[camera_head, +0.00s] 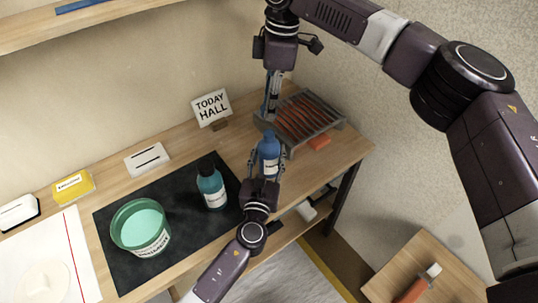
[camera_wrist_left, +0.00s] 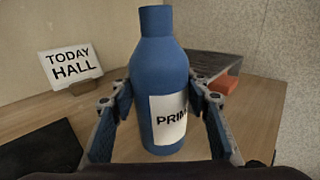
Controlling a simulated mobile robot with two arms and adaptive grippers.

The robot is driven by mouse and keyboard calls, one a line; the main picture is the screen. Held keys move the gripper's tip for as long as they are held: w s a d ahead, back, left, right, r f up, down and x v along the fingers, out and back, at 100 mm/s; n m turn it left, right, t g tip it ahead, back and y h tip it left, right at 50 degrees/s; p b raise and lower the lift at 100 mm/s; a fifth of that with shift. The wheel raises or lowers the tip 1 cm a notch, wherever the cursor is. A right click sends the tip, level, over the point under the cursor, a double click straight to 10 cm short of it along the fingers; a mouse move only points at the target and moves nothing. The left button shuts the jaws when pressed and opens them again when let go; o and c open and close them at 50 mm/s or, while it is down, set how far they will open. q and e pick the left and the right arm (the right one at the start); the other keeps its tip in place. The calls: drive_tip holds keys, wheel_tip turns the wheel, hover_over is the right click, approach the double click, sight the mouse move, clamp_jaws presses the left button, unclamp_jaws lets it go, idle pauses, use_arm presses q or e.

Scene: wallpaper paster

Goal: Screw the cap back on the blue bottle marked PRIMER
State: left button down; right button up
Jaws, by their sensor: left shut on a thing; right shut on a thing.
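The blue PRIMER bottle (camera_head: 268,148) stands upright between the fingers of my left gripper (camera_head: 266,162), which is shut on it. In the left wrist view the bottle (camera_wrist_left: 165,75) shows its white label, and its narrow top has no separate cap that I can make out. My right gripper (camera_head: 269,113) points down just above and behind the bottle's top in the head view. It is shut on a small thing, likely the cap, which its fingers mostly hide. I cannot tell how far it is from the bottle's mouth.
A teal bottle with a dark cap (camera_head: 211,186) and an open green tub (camera_head: 141,228) stand on a black mat (camera_head: 112,268). A slatted rack (camera_head: 308,117) and an orange block (camera_head: 320,141) lie close to the right. A TODAY HALL sign (camera_head: 212,107) stands behind.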

sight(269, 133)
drive_tip(key=shift+f, duration=2.45)
drive_tip(key=shift+f, duration=0.9)
drive_tip(key=shift+f, duration=0.55)
